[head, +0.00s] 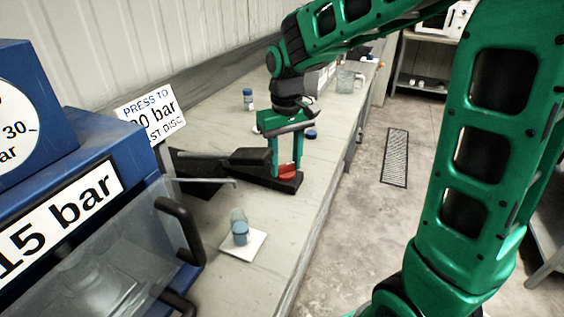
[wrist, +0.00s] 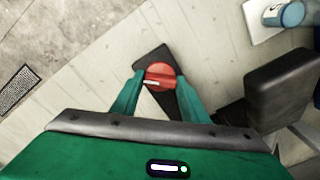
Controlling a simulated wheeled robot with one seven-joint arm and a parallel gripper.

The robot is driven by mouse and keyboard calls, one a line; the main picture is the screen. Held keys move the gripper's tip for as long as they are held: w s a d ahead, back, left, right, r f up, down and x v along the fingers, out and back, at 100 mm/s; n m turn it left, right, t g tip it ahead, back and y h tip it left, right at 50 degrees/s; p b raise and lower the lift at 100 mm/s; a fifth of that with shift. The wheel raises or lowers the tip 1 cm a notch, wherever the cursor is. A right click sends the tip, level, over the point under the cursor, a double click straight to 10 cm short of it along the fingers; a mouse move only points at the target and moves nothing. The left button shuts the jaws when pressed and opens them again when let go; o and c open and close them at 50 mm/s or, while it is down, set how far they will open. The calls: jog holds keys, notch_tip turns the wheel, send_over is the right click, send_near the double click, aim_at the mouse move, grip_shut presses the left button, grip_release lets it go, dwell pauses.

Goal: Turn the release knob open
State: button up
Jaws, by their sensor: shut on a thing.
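The release knob (wrist: 161,76) is red with a pale pointer line, set on the end of a black base plate (wrist: 152,55). In the head view the knob (head: 287,171) shows low between the green fingers, on the black base (head: 262,176) lying on the bench. My gripper (wrist: 160,82) points down over the knob with a finger on either side, shut on it; it also shows in the head view (head: 286,168). In the wrist view the pointer line lies nearly crosswise between the fingers. The fingertips' contact with the knob is partly hidden.
A black lever or handle (head: 250,157) lies beside the knob. The blue press (head: 110,165) with a black handle is at left. The bench's front edge (head: 318,235) runs close by.

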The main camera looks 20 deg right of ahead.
jog(key=n, duration=0.4)
jog(key=shift+w+r+n, duration=0.1)
jog(key=shift+w+n, duration=0.1)
jog(key=shift+n, duration=1.7)
jog(key=o, duration=0.9)
jog(key=shift+o, duration=0.8)
jog(key=shift+s, duration=0.1)
